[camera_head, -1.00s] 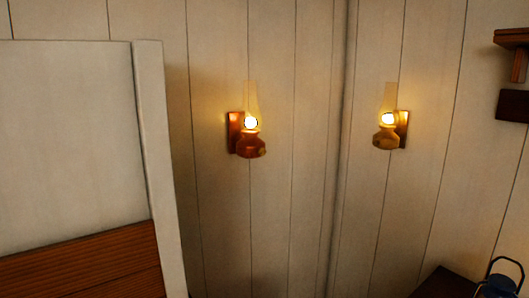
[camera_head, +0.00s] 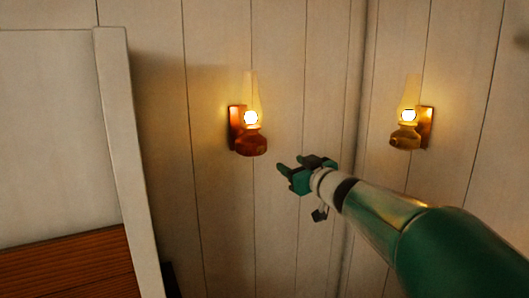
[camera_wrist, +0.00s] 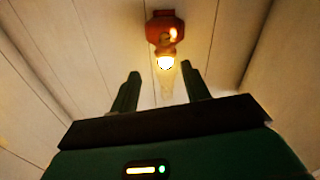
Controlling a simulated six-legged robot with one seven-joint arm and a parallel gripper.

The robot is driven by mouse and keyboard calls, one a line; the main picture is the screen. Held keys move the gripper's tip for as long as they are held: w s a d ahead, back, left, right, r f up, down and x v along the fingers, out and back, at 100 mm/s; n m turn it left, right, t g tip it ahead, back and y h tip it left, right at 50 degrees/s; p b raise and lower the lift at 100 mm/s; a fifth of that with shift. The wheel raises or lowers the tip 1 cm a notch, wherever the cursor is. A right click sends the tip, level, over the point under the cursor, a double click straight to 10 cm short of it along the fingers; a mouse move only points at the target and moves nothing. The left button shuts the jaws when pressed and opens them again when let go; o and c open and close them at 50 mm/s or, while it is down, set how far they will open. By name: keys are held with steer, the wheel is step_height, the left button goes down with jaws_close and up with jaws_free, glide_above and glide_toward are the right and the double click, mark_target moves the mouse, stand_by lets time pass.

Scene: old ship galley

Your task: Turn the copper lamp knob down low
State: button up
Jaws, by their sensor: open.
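The copper lamp (camera_head: 251,139) is reddish, with a glowing glass chimney, and hangs on the plank wall left of the corner. It is lit. In the wrist view the copper lamp (camera_wrist: 166,32) appears upside down beyond the fingertips, with a small bright knob-like spot on its base. In the head view its knob is too small to tell. My gripper (camera_head: 287,167) is open and empty, below and right of the copper lamp, apart from it. In the wrist view my gripper (camera_wrist: 160,83) shows two green fingers spread apart, with nothing between them.
A second, brass-yellow lamp (camera_head: 405,136) is lit on the wall right of the corner. A pale upright panel (camera_head: 115,130) with brown wood (camera_head: 65,268) below stands at the left. The wall around the copper lamp is clear.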

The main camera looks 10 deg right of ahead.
mark_target(262, 150)
steer(key=x, duration=0.9)
steer(key=a+x, duration=0.1)
steer(key=x, duration=0.4)
steer(key=shift+s, duration=0.1)
steer(key=shift+f, duration=0.1)
steer(key=c, duration=1)
